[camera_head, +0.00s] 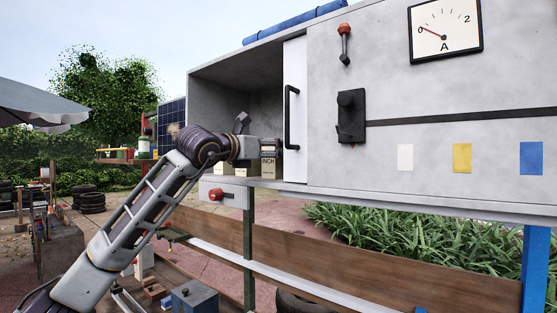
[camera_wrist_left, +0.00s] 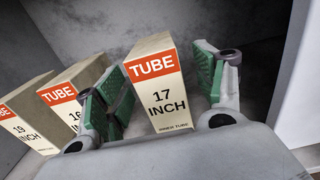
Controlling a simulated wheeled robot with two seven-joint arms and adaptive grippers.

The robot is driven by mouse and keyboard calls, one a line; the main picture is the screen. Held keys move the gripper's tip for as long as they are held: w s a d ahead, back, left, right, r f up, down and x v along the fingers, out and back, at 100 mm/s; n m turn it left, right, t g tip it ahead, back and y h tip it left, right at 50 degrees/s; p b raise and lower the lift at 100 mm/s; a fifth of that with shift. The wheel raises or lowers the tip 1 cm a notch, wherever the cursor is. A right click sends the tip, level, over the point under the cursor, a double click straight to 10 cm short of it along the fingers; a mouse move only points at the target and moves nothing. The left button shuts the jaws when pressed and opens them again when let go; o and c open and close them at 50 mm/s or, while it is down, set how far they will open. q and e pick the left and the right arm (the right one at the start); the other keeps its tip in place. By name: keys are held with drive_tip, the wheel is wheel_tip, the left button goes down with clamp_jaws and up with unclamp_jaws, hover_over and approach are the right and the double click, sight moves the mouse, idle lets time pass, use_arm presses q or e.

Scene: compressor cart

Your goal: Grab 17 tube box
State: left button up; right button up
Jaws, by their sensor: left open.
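The 17 inch tube box (camera_wrist_left: 158,85) stands in the grey cabinet, with an orange band and white label facing the left wrist camera. In the head view part of its label shows beside my left gripper (camera_head: 270,148). In the left wrist view my left gripper (camera_wrist_left: 163,98) is open, with one green-padded finger on each side of the 17 box. The left finger is close to the box; whether it touches I cannot tell. My right gripper is not in view.
A 16 inch box (camera_wrist_left: 68,93) and another tube box (camera_wrist_left: 22,108) stand left of the 17 box. The cabinet (camera_head: 230,75) has a white sliding door (camera_head: 296,110) with a black handle at the opening's right.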

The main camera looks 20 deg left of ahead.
use_arm(q)
drive_tip(key=shift+w+d+r+p, duration=0.2)
drive_tip(key=shift+w+p, duration=0.15)
drive_tip(key=shift+w, duration=0.15)
drive_tip(key=shift+w+d+r+p, duration=0.15)
drive_tip(key=shift+w+p, duration=0.15)
drive_tip(key=shift+w, duration=0.2)
drive_tip(key=shift+w+d+r+p, duration=0.15)
drive_tip(key=shift+w+p, duration=0.15)
drive_tip(key=shift+w, duration=0.15)
drive_tip(key=shift+p+x, duration=0.4)
drive_tip(key=shift+x, duration=0.55)
drive_tip(key=shift+w+f, duration=0.1)
drive_tip(key=shift+w, duration=0.1)
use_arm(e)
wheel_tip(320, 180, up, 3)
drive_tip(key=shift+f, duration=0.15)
use_arm(q)
drive_tip(key=shift+c, duration=0.4)
drive_tip(key=c, duration=1.2)
drive_tip(key=shift+c, duration=0.4)
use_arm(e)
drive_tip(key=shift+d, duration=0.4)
